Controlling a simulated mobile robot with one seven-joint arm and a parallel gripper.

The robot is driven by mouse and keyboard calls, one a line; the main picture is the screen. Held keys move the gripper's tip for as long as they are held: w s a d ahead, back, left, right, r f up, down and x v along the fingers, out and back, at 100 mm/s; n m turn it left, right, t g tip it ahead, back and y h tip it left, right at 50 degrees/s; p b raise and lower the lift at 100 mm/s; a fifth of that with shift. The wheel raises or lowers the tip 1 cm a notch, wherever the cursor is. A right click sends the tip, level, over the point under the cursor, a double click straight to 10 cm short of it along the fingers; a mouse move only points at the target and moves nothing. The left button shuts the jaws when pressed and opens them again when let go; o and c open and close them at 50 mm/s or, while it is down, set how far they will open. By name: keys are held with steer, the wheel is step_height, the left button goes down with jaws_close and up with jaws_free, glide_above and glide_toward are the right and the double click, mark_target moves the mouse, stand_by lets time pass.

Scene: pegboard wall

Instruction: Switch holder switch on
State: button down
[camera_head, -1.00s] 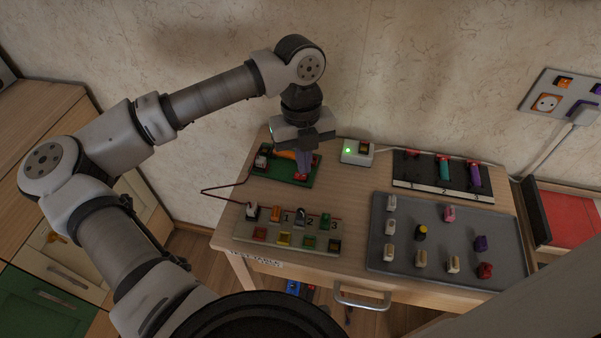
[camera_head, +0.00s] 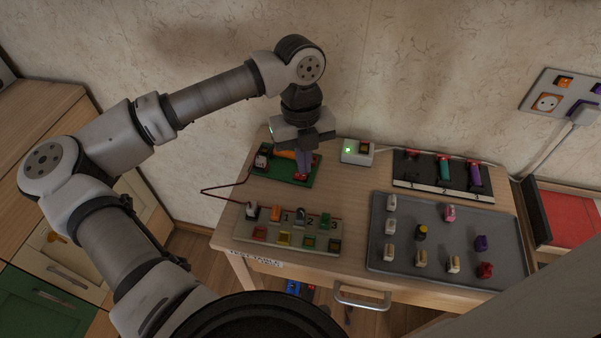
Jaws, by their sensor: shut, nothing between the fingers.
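A green board (camera_head: 270,173) lies at the back left of the table, with an orange part (camera_head: 285,154) on it and a dark and white part (camera_head: 262,158) at its left end. My gripper (camera_head: 303,172) points down at the right part of this board, its fingers shut with nothing held. The fingertips are low, at or just above the board; I cannot tell if they touch it. The gripper hides that part of the board, so the holder switch and its position cannot be made out.
A white box with a lit green light (camera_head: 356,152) stands right of my gripper. A numbered panel with several coloured parts (camera_head: 288,231) lies in front. A grey tray with small pieces (camera_head: 405,213) and a black rack (camera_head: 442,186) are at the right. A dark red wire runs at the left.

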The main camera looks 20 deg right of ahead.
steer(key=shift+f+b, duration=0.95)
stand_by(0.3)
steer(key=shift+r, duration=0.1)
steer(key=shift+r+p, duration=1.65)
steer(key=shift+r, duration=1.8)
